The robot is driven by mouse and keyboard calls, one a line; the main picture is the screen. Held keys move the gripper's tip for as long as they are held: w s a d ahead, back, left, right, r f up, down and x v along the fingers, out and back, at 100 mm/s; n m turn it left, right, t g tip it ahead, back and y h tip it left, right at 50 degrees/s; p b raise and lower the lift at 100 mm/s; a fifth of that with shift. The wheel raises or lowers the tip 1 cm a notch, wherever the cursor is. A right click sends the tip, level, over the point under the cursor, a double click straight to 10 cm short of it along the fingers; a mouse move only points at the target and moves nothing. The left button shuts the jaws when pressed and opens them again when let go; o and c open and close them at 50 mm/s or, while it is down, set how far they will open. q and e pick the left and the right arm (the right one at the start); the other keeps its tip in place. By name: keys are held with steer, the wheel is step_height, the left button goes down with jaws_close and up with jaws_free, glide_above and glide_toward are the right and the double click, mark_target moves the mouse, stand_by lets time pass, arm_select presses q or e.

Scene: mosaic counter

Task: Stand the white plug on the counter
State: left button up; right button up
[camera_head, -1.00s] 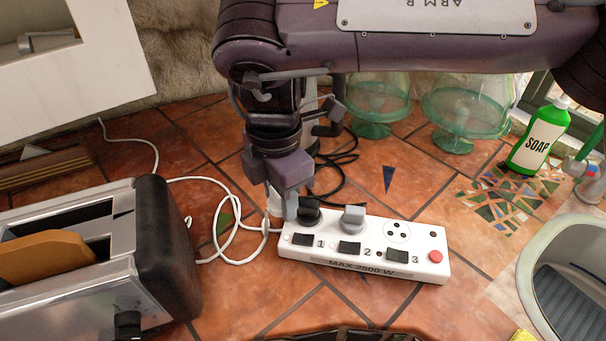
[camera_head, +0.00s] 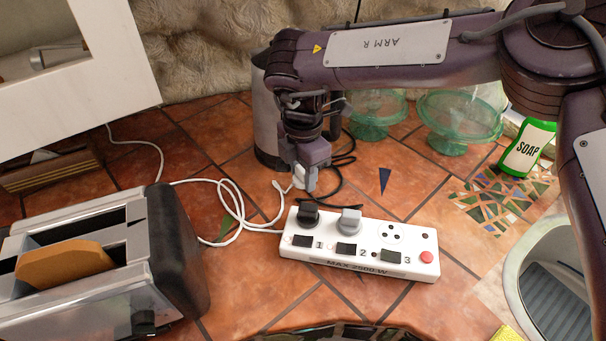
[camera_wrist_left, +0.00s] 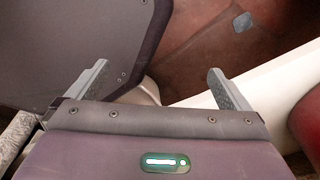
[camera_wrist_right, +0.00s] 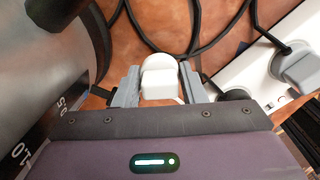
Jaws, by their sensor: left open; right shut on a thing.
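The white plug (camera_wrist_right: 160,77) is between the fingers of my right gripper (camera_wrist_right: 160,92) in the right wrist view. My right gripper (camera_head: 304,186) is shut on the plug and points down just behind the power strip in the head view. There the plug (camera_head: 298,177) is mostly hidden by the fingers. I cannot tell whether it touches the tiled counter (camera_head: 246,290). My left gripper (camera_wrist_left: 160,88) is open and empty in the left wrist view; it is not seen in the head view.
The white power strip (camera_head: 355,262) holds a black plug (camera_head: 307,216) and a grey plug (camera_head: 348,221). A kettle (camera_head: 268,125) stands close behind my right gripper, with black cable beside it. A toaster (camera_head: 90,290) is at left. Green glass stands (camera_head: 455,125) and soap (camera_head: 527,148) are at right.

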steer(key=shift+f, duration=0.85)
steer(key=o, duration=0.8)
steer(key=shift+r+b, duration=0.35)
steer(key=shift+r, duration=3.55)
